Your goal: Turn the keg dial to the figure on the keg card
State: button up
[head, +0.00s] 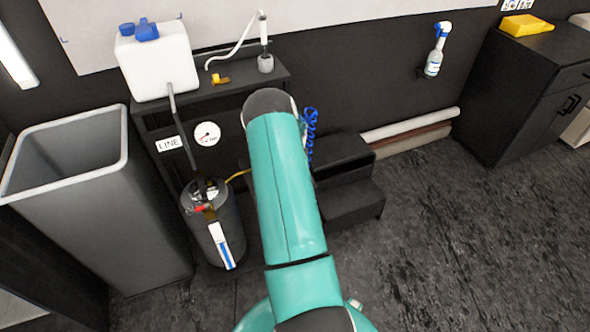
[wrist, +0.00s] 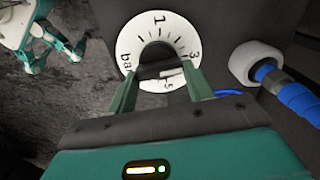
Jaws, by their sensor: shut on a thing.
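The dial (wrist: 129,40) is a round white face with "1" at the top, "3" at the right, "bar" at the left and a partly hidden figure at the lower right. Its dark knob (wrist: 157,56) is between the green fingers of my gripper (wrist: 158,74), shut on it. I cannot tell the dial's setting. In the head view my arm hides the dial and my gripper. The dark keg (head: 228,212) stands left of my arm, with a white and blue strip (head: 221,246) on its side. I cannot read a figure on it.
A white gauge (head: 207,133) and a "LINE" card (head: 170,143) are at the shelf front. A grey bin (head: 90,200) stands left of the keg. A white pipe fitting with blue hose (wrist: 257,65) is right of the dial. The floor at right is clear.

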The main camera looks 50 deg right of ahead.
jog(key=shift+m, duration=0.5)
jog(key=o, duration=1)
jog(key=shift+r, duration=0.1)
notch_tip(320, 180, up, 14)
jog(key=shift+f, duration=0.2)
